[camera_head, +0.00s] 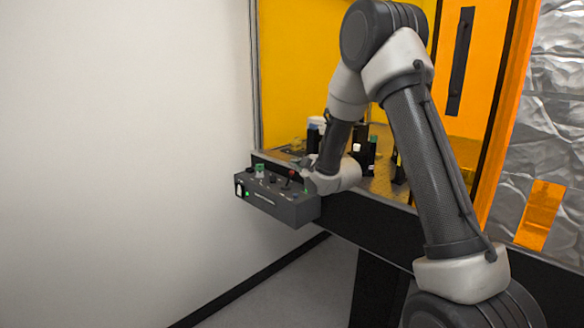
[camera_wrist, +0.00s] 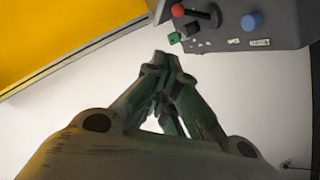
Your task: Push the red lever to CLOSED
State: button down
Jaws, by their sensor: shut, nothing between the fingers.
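The red lever, with its red ball knob (camera_wrist: 178,10) on a dark stem, stands on a dark grey control box (camera_wrist: 280,22) at the top of the wrist view. In the head view the red knob (camera_head: 292,172) shows small on top of the box (camera_head: 277,203), close to my wrist. My gripper (camera_wrist: 162,62) is shut and empty. In the wrist view its fingertips are below the knob, with a visible gap in the picture. In the head view the fingers are too small and dark to make out clearly. The lever's label cannot be read.
A blue knob (camera_wrist: 252,21) and a green part (camera_wrist: 174,38) sit on the box near the lever. An orange enclosure panel (camera_head: 335,60) stands behind, with small optics (camera_head: 358,150) on the bench inside. A white wall (camera_head: 120,150) is at left.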

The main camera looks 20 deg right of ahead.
jog(key=shift+v, duration=1.5)
jog(key=s+d+f+m+g+h, duration=0.2)
jog(key=s+f+m+g, duration=0.15)
jog(key=f, duration=0.55)
jog(key=s+d+f+m+g+h, duration=0.1)
jog(key=s+d+m+g, duration=0.15)
jog(key=s, duration=0.25)
jog(key=s+d+f+m+g, duration=0.1)
jog(key=s+g, duration=0.2)
jog(key=s, duration=0.2)
jog(key=s+d+r+m, duration=0.1)
jog(key=s+r+m, duration=0.1)
jog(key=s+r, duration=0.4)
jog(key=s+d+r+m+g, duration=0.1)
jog(key=s+r, duration=0.6)
jog(key=s, duration=0.8)
jog(key=s+d+r+m+h, duration=0.1)
jog(key=s+r+m, duration=0.2)
jog(key=s+r, duration=0.4)
jog(key=shift+s+d+g, duration=0.15)
jog(key=shift+s+g, duration=0.15)
jog(key=shift+s, duration=1.45)
